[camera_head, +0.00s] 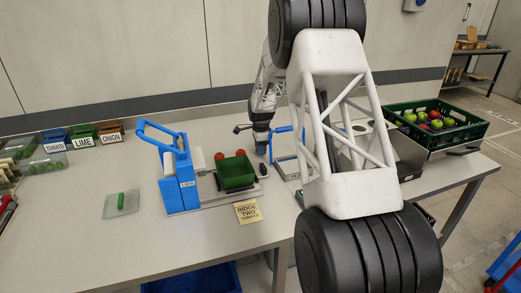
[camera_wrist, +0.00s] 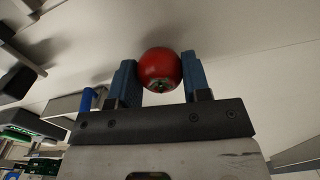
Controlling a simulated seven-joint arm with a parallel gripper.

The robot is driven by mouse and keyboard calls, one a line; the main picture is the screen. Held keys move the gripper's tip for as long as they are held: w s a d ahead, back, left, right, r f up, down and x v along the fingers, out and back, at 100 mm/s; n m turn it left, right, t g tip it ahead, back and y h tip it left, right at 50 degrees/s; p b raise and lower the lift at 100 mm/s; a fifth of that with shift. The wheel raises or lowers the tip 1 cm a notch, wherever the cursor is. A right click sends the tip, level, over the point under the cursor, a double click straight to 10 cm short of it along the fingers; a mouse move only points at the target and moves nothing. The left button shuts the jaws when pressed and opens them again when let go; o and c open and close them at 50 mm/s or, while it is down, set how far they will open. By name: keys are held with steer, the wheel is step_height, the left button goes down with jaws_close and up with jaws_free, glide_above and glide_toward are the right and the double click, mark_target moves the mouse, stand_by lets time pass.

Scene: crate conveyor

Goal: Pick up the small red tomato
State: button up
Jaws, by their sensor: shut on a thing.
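A small red tomato (camera_wrist: 160,66) with a green stem mark shows in the wrist view. It sits between the two blue fingertips of my gripper (camera_wrist: 160,78), which is shut on it. In the head view my wrist (camera_head: 262,138) is above the table, behind and right of the green bin. The held tomato cannot be made out there. Two small red round things (camera_head: 219,156) show at the back edge of the green bin; I cannot tell what they are.
A yellow note (camera_head: 247,212) lies in front. A green item (camera_head: 121,201) lies on a clear plate at left. Labelled bins (camera_head: 83,136) line the back left. A green crate (camera_head: 462,132) of fruit stands right.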

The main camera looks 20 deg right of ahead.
step_height(320, 180, up, 10)
steer(key=shift+f, duration=0.15)
stand_by(0.4)
steer(key=shift+a, duration=0.1)
stand_by(0.5)
steer(key=s+a+r, duration=0.2)
steer(key=s+a, duration=0.6)
steer(key=s, duration=0.1)
steer(key=s+a+r, duration=0.2)
steer(key=s+a, duration=0.6)
steer(key=a, duration=0.1)
steer(key=shift+s+a+r, duration=0.3)
steer(key=shift+s+r, duration=0.05)
steer(key=shift+r, duration=0.05)
steer(key=shift+f, duration=0.15)
steer(key=shift+f, duration=3.35)
